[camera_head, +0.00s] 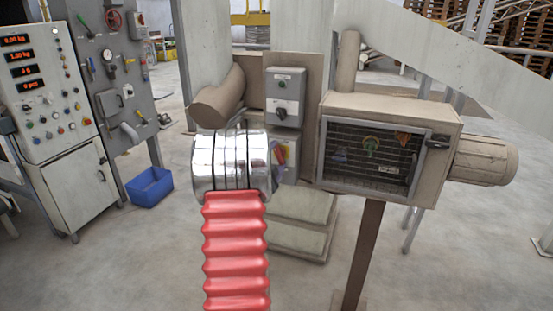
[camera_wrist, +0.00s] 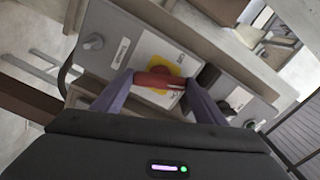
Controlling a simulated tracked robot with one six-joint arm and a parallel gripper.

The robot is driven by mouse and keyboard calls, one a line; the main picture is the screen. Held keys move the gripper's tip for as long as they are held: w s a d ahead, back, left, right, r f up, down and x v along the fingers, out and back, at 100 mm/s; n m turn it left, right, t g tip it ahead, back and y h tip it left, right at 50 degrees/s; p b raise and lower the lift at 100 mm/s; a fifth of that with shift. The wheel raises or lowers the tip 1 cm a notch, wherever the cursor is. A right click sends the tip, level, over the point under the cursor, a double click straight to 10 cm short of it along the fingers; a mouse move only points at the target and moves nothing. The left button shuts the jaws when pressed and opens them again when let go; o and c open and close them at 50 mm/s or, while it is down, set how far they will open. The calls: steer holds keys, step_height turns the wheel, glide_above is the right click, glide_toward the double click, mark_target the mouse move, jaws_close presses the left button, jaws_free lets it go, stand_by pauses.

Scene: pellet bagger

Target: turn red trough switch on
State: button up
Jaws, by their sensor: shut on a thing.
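The red trough switch (camera_wrist: 158,79) has a red handle on a yellow plate, set on a grey box. My gripper (camera_wrist: 160,84) has one finger at each side of the red handle and is shut on it. In the head view the red switch (camera_head: 279,153) shows on a lower grey box, partly covered by my arm with its chrome rings and red bellows.
A grey box with a black rotary knob (camera_head: 281,113) sits just above the red switch. A beige housing with a mesh window (camera_head: 372,160) stands to the right. A control cabinet (camera_head: 43,75) and a blue bin (camera_head: 149,187) are at the left.

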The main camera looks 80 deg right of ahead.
steer(key=shift+s+f+m, duration=0.1)
steer(key=shift+f+m, duration=0.1)
steer(key=shift+m, duration=2.1)
steer(key=o, duration=1.1)
steer(key=shift+c, duration=0.2)
steer(key=shift+r, duration=0.1)
steer(key=shift+a, duration=0.1)
steer(key=shift+a, duration=0.55)
steer(key=w+a, duration=0.1)
steer(key=a, duration=1.1)
steer(key=shift+w+a, duration=0.15)
steer(key=shift+a, duration=0.1)
